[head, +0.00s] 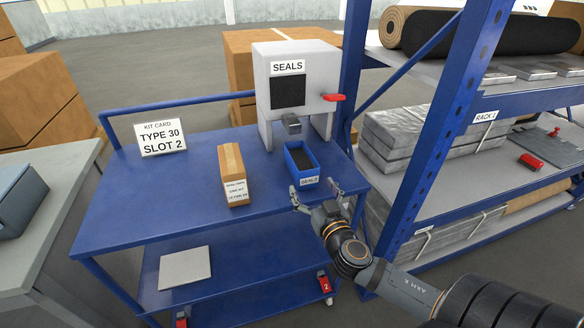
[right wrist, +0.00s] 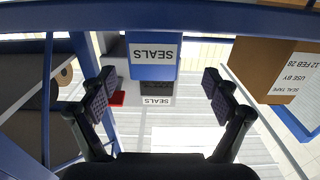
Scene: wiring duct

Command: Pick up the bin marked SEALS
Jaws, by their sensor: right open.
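The small blue bin (head: 302,160) stands upright on the blue cart, below the spout of the white dispenser marked SEALS. Dark contents show inside, and its front carries a white label, which reads SEALS in the right wrist view (right wrist: 152,62). My right gripper (head: 318,189) is at the cart's front edge, just in front of the bin, open and empty. In the right wrist view, upside down, the bin shows between the two spread fingers (right wrist: 158,82), with a gap on both sides and no contact visible. My left gripper is not in view.
A tape box (head: 232,175) stands left of the bin; a kit card (head: 160,138) reads TYPE 30 SLOT 2. The dispenser (head: 297,75) with its red lever stands behind the bin.

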